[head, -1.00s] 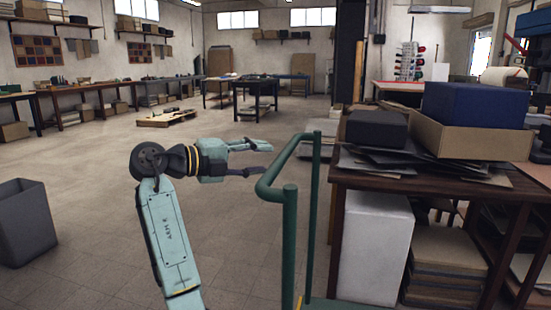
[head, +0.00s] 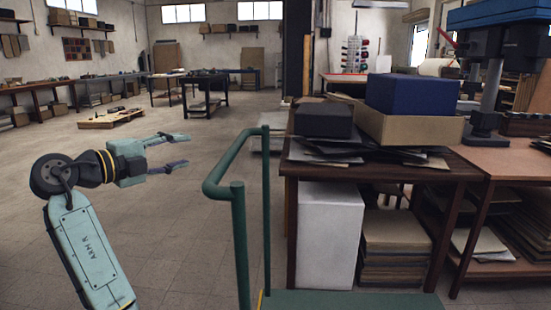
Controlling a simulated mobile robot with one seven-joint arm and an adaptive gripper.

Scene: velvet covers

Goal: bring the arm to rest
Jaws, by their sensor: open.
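My gripper (head: 178,151) is at the left of the head view, at the end of my pale teal arm. Its two fingers point right and stand apart, with nothing between them. The arm's lower link rises from the bottom left and bends at a dark round joint, and the gripper is held out level from there. The gripper is in open air over the floor, left of the green rail and touching nothing.
A green cart with a tubular rail (head: 236,185) stands right of my gripper. Behind it, a dark wooden table (head: 385,172) bears a blue box (head: 412,95), a black box (head: 323,119) and a cardboard tray (head: 420,131). A pallet (head: 110,119) lies farther back.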

